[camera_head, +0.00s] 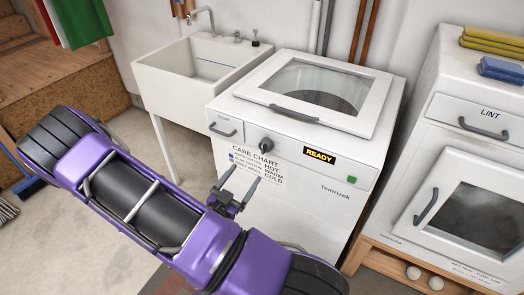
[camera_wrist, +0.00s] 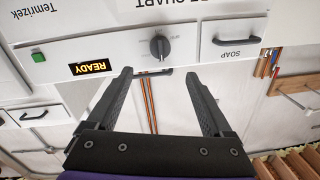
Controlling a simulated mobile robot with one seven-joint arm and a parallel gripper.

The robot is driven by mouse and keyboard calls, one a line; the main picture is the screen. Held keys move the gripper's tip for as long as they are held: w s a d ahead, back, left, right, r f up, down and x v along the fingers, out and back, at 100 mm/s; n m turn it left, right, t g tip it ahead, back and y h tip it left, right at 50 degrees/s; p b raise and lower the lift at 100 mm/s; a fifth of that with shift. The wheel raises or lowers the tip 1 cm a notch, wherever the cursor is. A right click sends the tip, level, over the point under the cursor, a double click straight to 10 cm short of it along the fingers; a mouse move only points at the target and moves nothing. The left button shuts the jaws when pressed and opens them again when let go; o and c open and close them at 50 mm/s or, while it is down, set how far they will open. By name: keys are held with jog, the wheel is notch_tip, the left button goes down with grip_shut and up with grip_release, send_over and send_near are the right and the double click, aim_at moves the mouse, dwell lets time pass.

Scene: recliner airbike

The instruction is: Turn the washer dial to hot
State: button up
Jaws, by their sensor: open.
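The washer (camera_head: 290,195) is a white top-loader with its glass lid closed. Its dark round dial (camera_head: 266,143) is on the front panel, between the soap drawer and the lit READY display (camera_head: 320,155). The dial also shows in the upside-down wrist view (camera_wrist: 159,47), with small markings around it too faint to read. My gripper (camera_head: 241,177) is open and empty, in front of the washer below and left of the dial. In the wrist view its two fingers (camera_wrist: 158,77) spread to either side below the dial, apart from it.
A care chart (camera_head: 258,164) listing HOT, WARM and COLD is printed below the dial. The soap drawer (camera_head: 222,130) has a protruding handle. A green button (camera_head: 352,180) is at the panel's right. A utility sink (camera_head: 180,85) stands left, a dryer (camera_head: 455,160) right.

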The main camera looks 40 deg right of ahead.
aim_at(263, 149)
jog(key=b+x, duration=0.1)
jog(key=x, duration=1.1)
jog(key=shift+w+d, duration=0.15)
jog(key=shift+d, duration=0.1)
grip_shut()
